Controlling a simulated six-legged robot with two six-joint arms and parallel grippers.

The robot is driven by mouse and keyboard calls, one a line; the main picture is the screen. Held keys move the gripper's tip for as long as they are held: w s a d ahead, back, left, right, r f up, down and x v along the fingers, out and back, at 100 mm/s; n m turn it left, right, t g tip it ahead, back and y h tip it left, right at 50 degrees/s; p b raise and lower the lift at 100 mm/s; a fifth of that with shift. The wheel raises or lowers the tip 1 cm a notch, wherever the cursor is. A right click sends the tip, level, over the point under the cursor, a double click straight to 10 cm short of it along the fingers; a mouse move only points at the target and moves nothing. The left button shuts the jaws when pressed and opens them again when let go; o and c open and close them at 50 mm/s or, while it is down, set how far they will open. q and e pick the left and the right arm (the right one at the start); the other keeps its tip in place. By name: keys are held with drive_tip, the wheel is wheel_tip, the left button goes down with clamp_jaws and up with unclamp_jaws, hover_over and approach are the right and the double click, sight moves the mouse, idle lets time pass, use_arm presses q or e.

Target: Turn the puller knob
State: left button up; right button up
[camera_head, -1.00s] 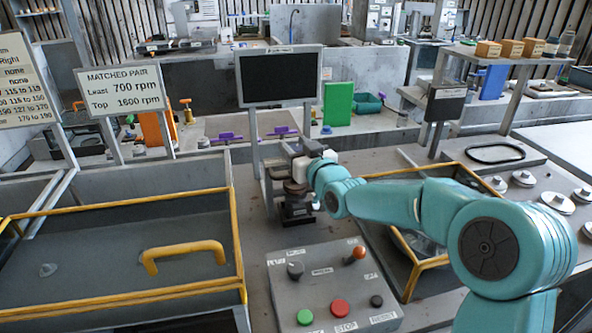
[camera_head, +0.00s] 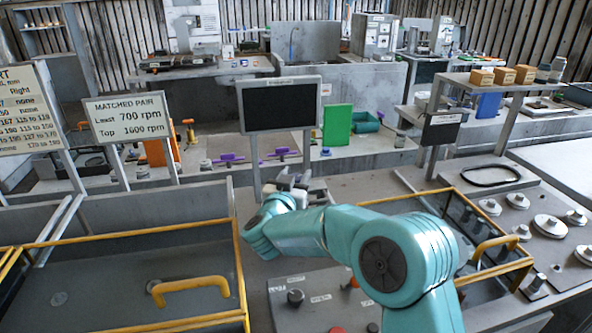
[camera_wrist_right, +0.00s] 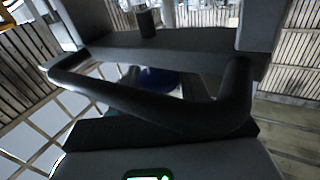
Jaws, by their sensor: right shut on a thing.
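My right gripper (camera_head: 291,181) is at the middle of the bench, just below the black screen, with my teal arm reaching in from the right. In the right wrist view, a dark grey crosspiece with a short upright post, which I take for the puller knob (camera_wrist_right: 147,24), lies between the two grey jaws. The gripper is shut on it. A thick dark curved bar crosses in front of it. In the head view my wrist and forearm hide the puller, so how far the knob is turned cannot be told. My left gripper is out of view.
A control box (camera_head: 320,297) stands in front, partly covered by my arm. Yellow-edged bins with handles flank it at left (camera_head: 130,237) and right (camera_head: 520,262). The black screen (camera_head: 280,104) stands behind my gripper. Several round metal parts lie at the right.

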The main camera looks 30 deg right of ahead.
drive_tip(key=shift+m+g+h, duration=0.4)
drive_tip(key=shift+g, duration=0.1)
drive_tip(key=o, duration=1)
drive_tip(key=shift+r, duration=0.1)
wheel_tip(320, 180, up, 20)
drive_tip(key=p, duration=0.2)
drive_tip(key=shift+p, duration=0.4)
